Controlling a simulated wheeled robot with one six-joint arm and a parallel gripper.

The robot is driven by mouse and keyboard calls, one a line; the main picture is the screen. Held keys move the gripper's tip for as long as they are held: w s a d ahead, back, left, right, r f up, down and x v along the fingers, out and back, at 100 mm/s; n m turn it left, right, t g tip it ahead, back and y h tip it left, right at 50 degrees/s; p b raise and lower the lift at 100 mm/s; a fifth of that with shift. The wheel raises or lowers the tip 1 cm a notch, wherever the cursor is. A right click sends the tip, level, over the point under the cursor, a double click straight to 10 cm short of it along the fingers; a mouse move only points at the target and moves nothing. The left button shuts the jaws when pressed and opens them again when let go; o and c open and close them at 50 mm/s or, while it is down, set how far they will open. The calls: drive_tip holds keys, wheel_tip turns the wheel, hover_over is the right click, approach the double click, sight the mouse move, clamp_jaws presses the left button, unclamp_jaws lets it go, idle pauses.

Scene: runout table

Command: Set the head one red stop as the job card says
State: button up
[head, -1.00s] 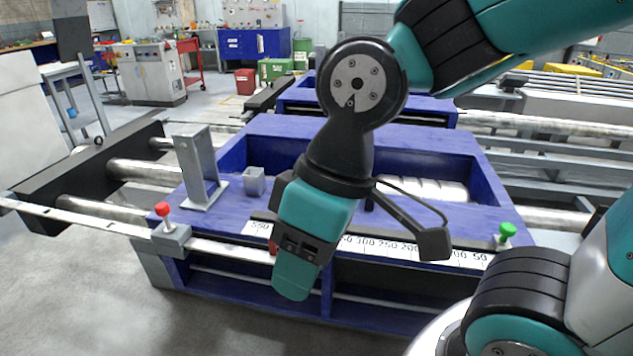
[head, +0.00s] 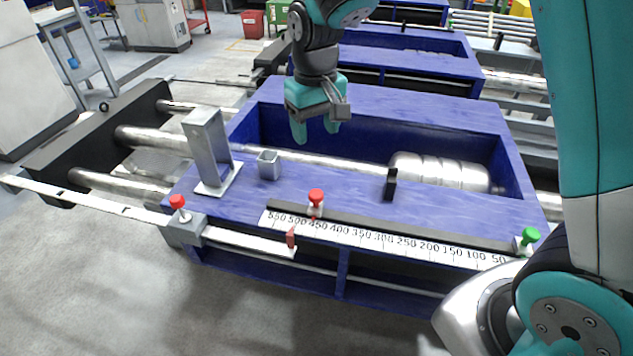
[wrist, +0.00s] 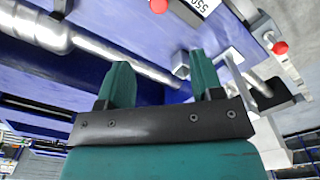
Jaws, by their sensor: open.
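A red-knobbed stop (head: 316,197) stands on the dark rail behind the white number scale (head: 400,243), near the 450 figure; its exact reading is too small to tell. In the wrist view its red knob (wrist: 158,5) is cut by the top edge. A second red knob (head: 177,202) sits on a grey block on the side bar at the left; it also shows in the wrist view (wrist: 279,47). My gripper (head: 316,128) is open and empty, fingers down, above the blue table's recess, behind the scale stop and apart from it. In the wrist view its fingers (wrist: 160,75) are spread. No job card is readable.
A green-knobbed stop (head: 529,236) stands at the rail's right end. A grey upright post (head: 207,150), a small grey square cup (head: 269,165) and a black upright tab (head: 390,184) stand on the blue table (head: 420,212). A silver roller (head: 440,170) lies in the recess.

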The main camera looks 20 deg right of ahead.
sight(317, 194)
wheel_tip(317, 194, down, 17)
drive_tip(key=shift+d+f+p, duration=0.1)
drive_tip(key=shift+f+p, duration=0.1)
drive_tip(key=shift+p, duration=0.65)
drive_tip(key=shift+c, duration=0.3)
clamp_jaws()
